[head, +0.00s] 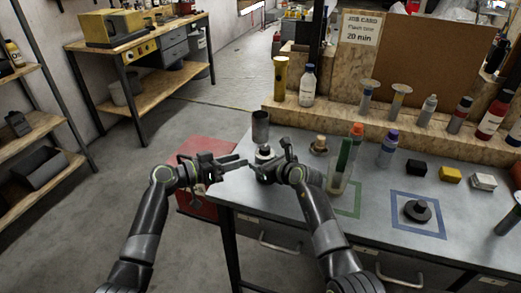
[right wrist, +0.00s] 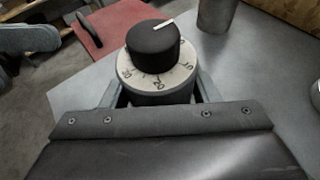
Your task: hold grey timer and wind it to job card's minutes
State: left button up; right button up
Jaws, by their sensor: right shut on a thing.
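The grey timer (head: 264,154) stands near the left end of the metal bench. In the right wrist view the timer (right wrist: 158,84) has a black knob, a white pointer line toward the upper right, and a pale numbered dial, partly hidden and too small to read surely. My right gripper (right wrist: 160,97) is shut on the timer's body, one finger on each side. My left gripper (head: 240,161) is just left of the timer, its fingers apart and empty, not touching it. The job card (head: 360,29) on the back board reads "Flash time 20 min".
A metal cup (head: 260,127) stands just behind the timer. A clear jar (head: 340,180) with a green marker is to the right, near a green square. A black round object (head: 418,210) sits in a blue square. A red cabinet (head: 205,165) is below the left arm.

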aim_at(260, 150)
pick_arm(q)
jog(key=w+d+m, duration=0.1)
jog(key=w+d, duration=0.1)
jog(key=w+d+m+t, duration=0.1)
jog(key=w+d, duration=0.1)
jog(key=w+d+m+t, duration=0.1)
jog(key=d, duration=0.2)
jog(key=shift+w+d+f, duration=0.1)
jog(key=shift+w+f, duration=0.15)
jog(key=shift+w, duration=0.15)
dwell(0.4)
jog(key=c, duration=0.7)
jog(key=shift+g+h, duration=0.3)
